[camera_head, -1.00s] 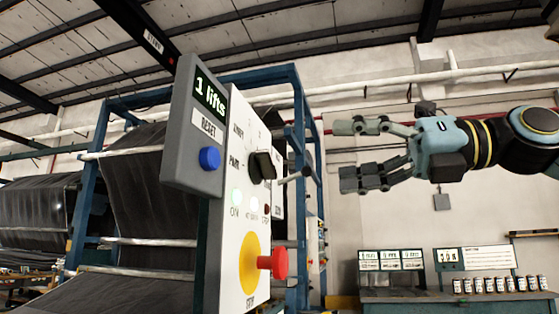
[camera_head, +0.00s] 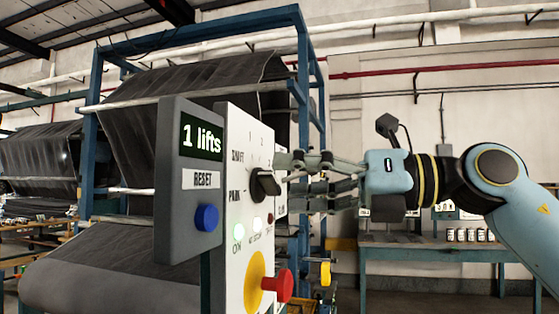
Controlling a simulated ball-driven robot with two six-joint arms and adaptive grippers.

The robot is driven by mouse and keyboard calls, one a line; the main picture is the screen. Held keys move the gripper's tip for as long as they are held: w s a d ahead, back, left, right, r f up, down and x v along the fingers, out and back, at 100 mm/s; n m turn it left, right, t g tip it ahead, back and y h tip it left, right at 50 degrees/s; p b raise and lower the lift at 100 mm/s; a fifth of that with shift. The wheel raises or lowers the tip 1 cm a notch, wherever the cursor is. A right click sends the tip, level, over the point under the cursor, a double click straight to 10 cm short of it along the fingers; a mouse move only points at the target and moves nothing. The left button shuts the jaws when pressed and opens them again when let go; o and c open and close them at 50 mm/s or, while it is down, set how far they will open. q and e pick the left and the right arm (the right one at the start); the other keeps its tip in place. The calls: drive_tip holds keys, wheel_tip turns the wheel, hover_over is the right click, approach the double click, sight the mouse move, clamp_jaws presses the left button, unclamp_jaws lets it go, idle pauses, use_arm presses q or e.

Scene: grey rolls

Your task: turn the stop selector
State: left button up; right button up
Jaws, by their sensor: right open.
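The stop selector (camera_head: 264,184) is a black knob on the white control panel (camera_head: 236,150), with labels reading SHIFT and PARK to its left and small numbers above it. My right gripper (camera_head: 287,182) comes in from the right with its fingers open, one above the other. Its fingertips are close to the knob's right side; I cannot tell whether they touch it. Part of the panel's right edge is hidden behind the fingers. My left gripper is not in view.
A grey box with a green display (camera_head: 201,138) reading "1 lifts" and a blue RESET button (camera_head: 206,217) stands left of the panel. Below the knob are small lamps and a red emergency button (camera_head: 279,285) on yellow. A blue frame (camera_head: 299,80) with dark rolls stands behind.

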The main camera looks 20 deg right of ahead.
sight(267, 184)
drive_tip(key=shift+p+x, duration=0.35)
drive_tip(key=shift+x, duration=1)
drive_tip(key=c, duration=1.2)
